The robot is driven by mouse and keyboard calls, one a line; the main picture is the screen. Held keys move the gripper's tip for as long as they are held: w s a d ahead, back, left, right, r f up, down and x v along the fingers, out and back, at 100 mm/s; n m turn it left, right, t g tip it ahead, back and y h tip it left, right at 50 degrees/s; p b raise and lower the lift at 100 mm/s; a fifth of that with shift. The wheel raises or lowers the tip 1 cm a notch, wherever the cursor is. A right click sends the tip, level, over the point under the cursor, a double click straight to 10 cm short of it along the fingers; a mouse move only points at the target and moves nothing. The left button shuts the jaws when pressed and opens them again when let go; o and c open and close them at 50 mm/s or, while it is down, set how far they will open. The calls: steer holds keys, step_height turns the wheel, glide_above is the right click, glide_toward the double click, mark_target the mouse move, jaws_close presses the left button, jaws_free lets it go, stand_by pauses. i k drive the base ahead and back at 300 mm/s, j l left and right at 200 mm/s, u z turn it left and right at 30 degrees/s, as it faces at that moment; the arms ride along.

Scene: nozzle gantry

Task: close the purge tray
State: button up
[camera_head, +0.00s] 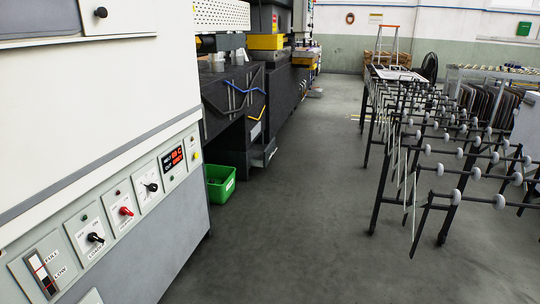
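I cannot make out a purge tray in this view. A large white and grey machine (105,120) fills the left side. Its sloped control panel (113,207) carries a red lever knob (126,211), black lever knobs (95,237), a red digital display (173,157) and a FULL/LOW level gauge (41,272). A black round knob (100,12) sits on a white panel at the top left. My gripper is not in view.
A green bin (221,190) stands on the floor beside a dark machine (236,100) with yellow parts. Black racks with grey rollers (440,150) stand at the right. A grey floor aisle (310,170) between them is clear. An orange-topped ladder (388,45) is at the back.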

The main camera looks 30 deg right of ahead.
mark_target(259, 155)
steer(key=i+l+z, duration=0.4)
steer(key=i+z, duration=0.2)
steer(key=i, duration=0.25)
steer(key=i+z, duration=0.3)
steer(key=i, duration=0.15)
steer(key=i+z, duration=0.1)
steer(key=i, duration=3.75)
steer(key=i+j+z, duration=0.2)
steer(key=i, duration=0.3)
steer(key=i+z, duration=0.25)
steer(key=i, duration=0.2)
